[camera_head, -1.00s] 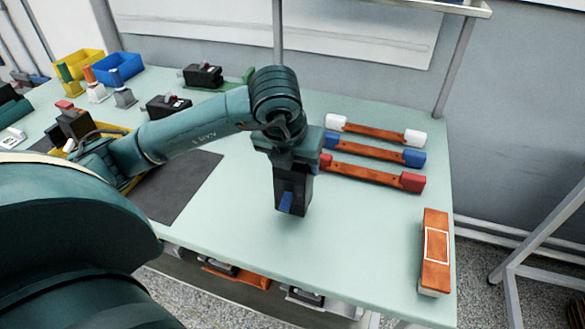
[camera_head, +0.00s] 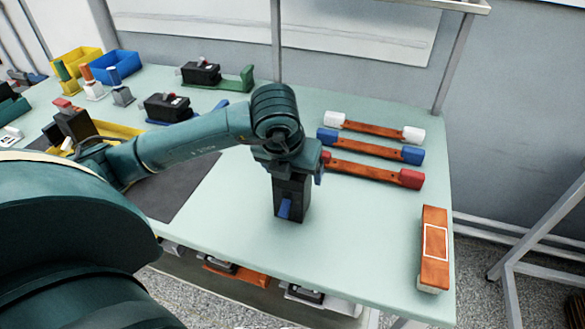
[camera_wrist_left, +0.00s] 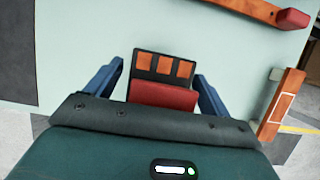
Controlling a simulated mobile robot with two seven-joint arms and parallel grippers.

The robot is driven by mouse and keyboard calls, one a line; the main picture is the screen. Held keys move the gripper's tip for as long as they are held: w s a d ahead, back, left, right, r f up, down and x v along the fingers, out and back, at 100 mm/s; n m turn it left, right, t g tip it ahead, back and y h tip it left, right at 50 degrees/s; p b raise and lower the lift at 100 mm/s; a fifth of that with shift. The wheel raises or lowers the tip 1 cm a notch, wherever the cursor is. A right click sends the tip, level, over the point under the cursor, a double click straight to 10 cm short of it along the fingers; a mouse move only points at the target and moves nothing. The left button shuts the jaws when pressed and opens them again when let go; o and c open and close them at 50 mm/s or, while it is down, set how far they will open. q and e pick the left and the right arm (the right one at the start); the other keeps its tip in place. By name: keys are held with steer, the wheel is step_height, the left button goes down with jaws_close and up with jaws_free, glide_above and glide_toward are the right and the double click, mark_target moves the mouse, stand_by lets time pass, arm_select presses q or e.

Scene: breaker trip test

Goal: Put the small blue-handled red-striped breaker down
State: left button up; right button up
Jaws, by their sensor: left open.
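The small breaker (camera_head: 292,203) is a black block with a blue handle on its near side. It stands upright on the pale green bench top. In the left wrist view the breaker (camera_wrist_left: 165,67) shows a black end with several orange squares and a red band. My left gripper (camera_head: 295,172) is directly above it, pointing down, with its blue fingers spread on either side. In the left wrist view the left gripper (camera_wrist_left: 158,72) has a gap between each finger and the breaker. My right gripper is not in view.
Three orange bars with white (camera_head: 375,128), blue (camera_head: 370,146) and red (camera_head: 372,171) ends lie to the right. An orange block (camera_head: 435,250) lies near the right edge. A dark mat (camera_head: 185,190) is at left. Other breakers (camera_head: 167,107) stand behind my arm.

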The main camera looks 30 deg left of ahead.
arm_select(q)
steer(key=shift+r, duration=0.15)
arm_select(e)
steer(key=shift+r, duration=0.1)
arm_select(q)
steer(key=shift+r, duration=0.25)
steer(key=p+v, duration=0.1)
steer(key=v, duration=1)
steer(key=shift+s+r, duration=0.25)
steer(key=shift+s, duration=0.05)
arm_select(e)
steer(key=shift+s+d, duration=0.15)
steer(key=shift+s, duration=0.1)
arm_select(q)
steer(key=shift+d, duration=0.1)
